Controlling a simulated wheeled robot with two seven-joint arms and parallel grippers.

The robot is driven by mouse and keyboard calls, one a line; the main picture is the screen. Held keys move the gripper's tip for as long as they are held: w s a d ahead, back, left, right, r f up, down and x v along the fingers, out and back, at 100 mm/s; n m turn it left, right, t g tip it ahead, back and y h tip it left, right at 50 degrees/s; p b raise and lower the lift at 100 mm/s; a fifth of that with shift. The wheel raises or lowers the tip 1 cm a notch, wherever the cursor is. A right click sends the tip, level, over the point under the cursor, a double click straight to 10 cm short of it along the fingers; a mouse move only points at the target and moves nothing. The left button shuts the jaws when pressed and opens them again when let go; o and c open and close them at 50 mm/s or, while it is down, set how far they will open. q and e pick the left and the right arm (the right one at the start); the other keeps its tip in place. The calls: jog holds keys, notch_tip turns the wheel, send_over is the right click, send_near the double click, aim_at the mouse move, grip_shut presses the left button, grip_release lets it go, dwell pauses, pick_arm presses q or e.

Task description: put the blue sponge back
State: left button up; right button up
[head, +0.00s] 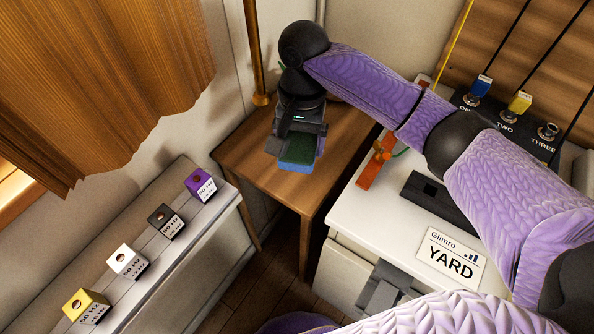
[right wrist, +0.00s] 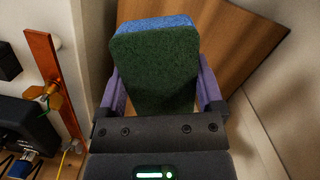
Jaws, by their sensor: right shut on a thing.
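The blue sponge (head: 297,167) has a dark green scouring side and a blue side. My right gripper (head: 299,150) is shut on it and holds it over the small wooden table (head: 240,150), near its front left part. In the right wrist view the sponge (right wrist: 155,70) sits between the two purple fingers, green side toward the camera, with a blue strip at its top edge. I cannot tell whether the sponge touches the table.
A white cabinet labelled YARD (head: 450,258) stands to the right, with an orange bar (head: 370,170) and a black box with several plugs (head: 505,125). A grey ledge (head: 215,230) at left bears several labelled cubes (head: 128,261). A brass pole (head: 255,50) stands behind the table.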

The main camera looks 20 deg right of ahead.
aim_at(299, 134)
pick_arm(q)
notch_tip(299, 134, down, 6)
jog(key=s+b, duration=0.2)
jog(key=b, duration=0.3)
pick_arm(e)
notch_tip(299, 134, down, 9)
jog(key=shift+w+a+f, duration=0.1)
jog(key=shift+w, duration=0.05)
jog(key=shift+r, duration=0.4)
jog(key=o, duration=1.1)
jog(key=shift+f, duration=0.1)
jog(key=shift+c, duration=0.2)
jog(key=r+p, duration=0.2)
jog(key=r, duration=0.1)
jog(key=r+p, duration=0.2)
jog(key=r, duration=0.2)
jog(key=w+r+p, duration=0.1)
jog(key=r+p, duration=0.2)
jog(key=r, duration=0.1)
jog(key=shift+w+d+r, duration=0.1)
jog(key=shift+d+r, duration=0.15)
jog(key=shift+d, duration=0.05)
jog(key=shift+r, duration=0.3)
pick_arm(q)
notch_tip(299, 134, up, 7)
jog(key=w, duration=0.2)
jog(key=shift+w+d, duration=0.15)
jog(key=shift+w, duration=0.05)
pick_arm(e)
jog(key=shift+w, duration=0.1)
